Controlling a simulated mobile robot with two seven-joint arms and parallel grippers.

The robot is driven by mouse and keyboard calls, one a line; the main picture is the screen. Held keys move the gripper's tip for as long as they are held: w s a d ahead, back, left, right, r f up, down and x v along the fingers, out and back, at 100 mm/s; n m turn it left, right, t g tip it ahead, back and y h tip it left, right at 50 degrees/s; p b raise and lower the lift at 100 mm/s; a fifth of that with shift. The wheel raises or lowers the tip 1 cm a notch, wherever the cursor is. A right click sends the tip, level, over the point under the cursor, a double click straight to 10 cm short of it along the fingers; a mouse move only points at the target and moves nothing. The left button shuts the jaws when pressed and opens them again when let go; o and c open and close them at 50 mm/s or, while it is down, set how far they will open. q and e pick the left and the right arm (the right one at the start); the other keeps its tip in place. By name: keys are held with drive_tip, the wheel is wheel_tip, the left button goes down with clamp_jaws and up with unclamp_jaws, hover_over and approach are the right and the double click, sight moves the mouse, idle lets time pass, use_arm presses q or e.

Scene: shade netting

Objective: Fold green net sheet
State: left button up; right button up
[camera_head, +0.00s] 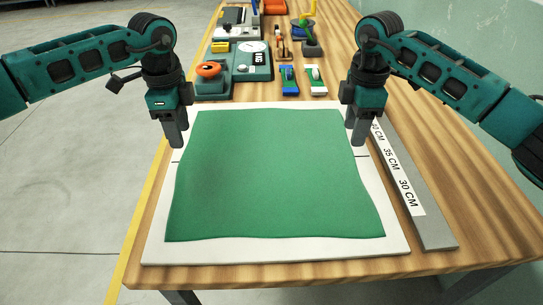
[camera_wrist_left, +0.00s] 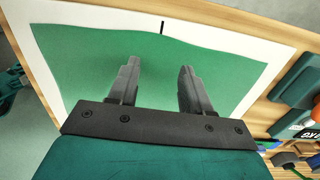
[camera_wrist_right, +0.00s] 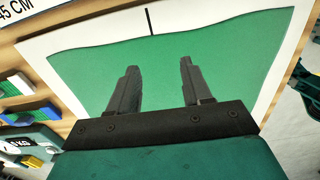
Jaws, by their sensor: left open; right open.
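The green net sheet (camera_head: 270,180) lies flat and unfolded on a white board (camera_head: 275,250) on the wooden table, with slightly wavy edges. It also fills much of the left wrist view (camera_wrist_left: 90,65) and the right wrist view (camera_wrist_right: 230,60). My left gripper (camera_head: 176,142) is above the sheet's left edge near its far half. Its fingers are apart and empty in the left wrist view (camera_wrist_left: 160,75). My right gripper (camera_head: 358,140) is above the sheet's right edge at about the same height. Its fingers are apart and empty in the right wrist view (camera_wrist_right: 158,75).
A grey ruler bar (camera_head: 425,215) with centimetre marks lies along the board's right side. A scale (camera_head: 250,62), an orange-topped device (camera_head: 210,75) and small blue and green blocks (camera_head: 289,80) stand beyond the board. Short black marks show on the board's sides.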

sight(188, 162)
use_arm(q)
wheel_tip(188, 162, down, 6)
drive_tip(key=shift+f, duration=0.25)
use_arm(e)
wheel_tip(188, 162, down, 6)
drive_tip(key=shift+f, duration=0.25)
use_arm(q)
drive_tip(key=shift+f, duration=0.15)
use_arm(e)
drive_tip(key=shift+f, duration=0.15)
use_arm(q)
drive_tip(key=shift+c, duration=0.7)
use_arm(e)
drive_tip(key=shift+c, duration=0.7)
use_arm(q)
clamp_jaws()
use_arm(e)
clamp_jaws()
